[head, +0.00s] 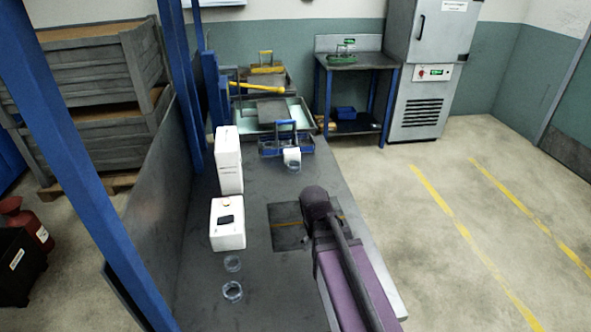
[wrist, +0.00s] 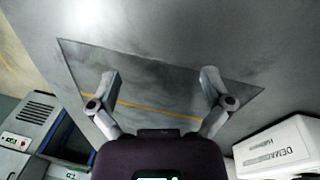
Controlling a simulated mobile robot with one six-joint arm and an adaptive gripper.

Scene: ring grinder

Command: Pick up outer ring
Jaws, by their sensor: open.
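Two small shiny rings lie on the grey workbench (head: 205,290): a nearer ring (head: 232,291) and a slightly farther ring (head: 232,263), both in front of a white box-like device. A third ring (head: 293,166) sits farther back beside a small white block. I cannot tell from these frames which is the outer ring. My gripper (wrist: 160,82) is open and empty in the wrist view, above a dark square mat (wrist: 160,100) with a yellow line. In the head view my arm hides the gripper. No ring shows in the wrist view.
A white device (head: 228,225) and a tall white box (head: 228,160) stand left of the mat. A blue-handled tray (head: 285,146) and larger bins are at the back. Blue posts (head: 75,180) rise along the left. The bench near the rings is clear.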

